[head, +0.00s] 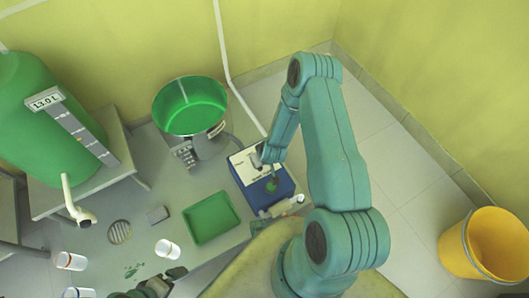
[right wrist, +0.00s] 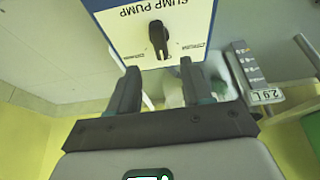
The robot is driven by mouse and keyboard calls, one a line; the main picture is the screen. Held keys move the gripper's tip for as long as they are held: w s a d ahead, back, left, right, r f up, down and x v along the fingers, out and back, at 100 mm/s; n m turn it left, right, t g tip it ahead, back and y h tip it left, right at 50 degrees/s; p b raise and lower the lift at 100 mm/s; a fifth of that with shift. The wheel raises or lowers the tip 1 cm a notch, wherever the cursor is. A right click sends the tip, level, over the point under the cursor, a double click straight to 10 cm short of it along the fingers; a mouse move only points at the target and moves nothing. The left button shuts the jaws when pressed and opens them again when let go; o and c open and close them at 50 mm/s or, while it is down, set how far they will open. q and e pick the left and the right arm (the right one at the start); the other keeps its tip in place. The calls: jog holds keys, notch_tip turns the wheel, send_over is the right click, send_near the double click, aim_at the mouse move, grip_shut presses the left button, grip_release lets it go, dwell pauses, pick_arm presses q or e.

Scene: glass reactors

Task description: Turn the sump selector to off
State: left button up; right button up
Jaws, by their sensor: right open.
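The sump pump box (head: 283,187) is blue with a white top panel and stands on the grey bench. In the right wrist view its white panel (right wrist: 125,27) reads "SUMP PUMP" upside down. The black selector knob (right wrist: 157,38) stands nearly upright in that picture, between small labels too small to read. My right gripper (right wrist: 158,88) is open, with its two fingers short of the knob and apart from it. In the head view my right gripper (head: 262,157) is over the panel and hides the knob. Dark parts at the bottom edge look like my left gripper (head: 150,284); its jaws are unclear.
A large green tank (head: 40,120) with a tap is at left. White cups stand at front left. A yellow bucket (head: 485,245) is on the floor at right.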

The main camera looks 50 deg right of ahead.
jog(key=p+v, duration=0.2)
jog(key=v, duration=0.6)
jog(key=w+a+r+n+y, duration=0.1)
jog(key=a+r+n+y, duration=0.25)
jog(key=a, duration=1.25)
jog(key=s+a+r+m+g+y, duration=0.15)
jog(key=s+a+g, duration=0.25)
jog(key=s+a, duration=0.5)
jog(key=a+p+v, duration=0.2)
jog(key=p+v, duration=0.8)
jog(key=a+r+p+v, duration=0.1)
jog(key=a+p+v, duration=0.1)
jog(key=p+v, duration=0.8)
jog(key=shift+s+a+r+p, duration=0.15)
jog(key=shift+a+r+p, duration=0.15)
jog(key=shift+r+p, duration=0.25)
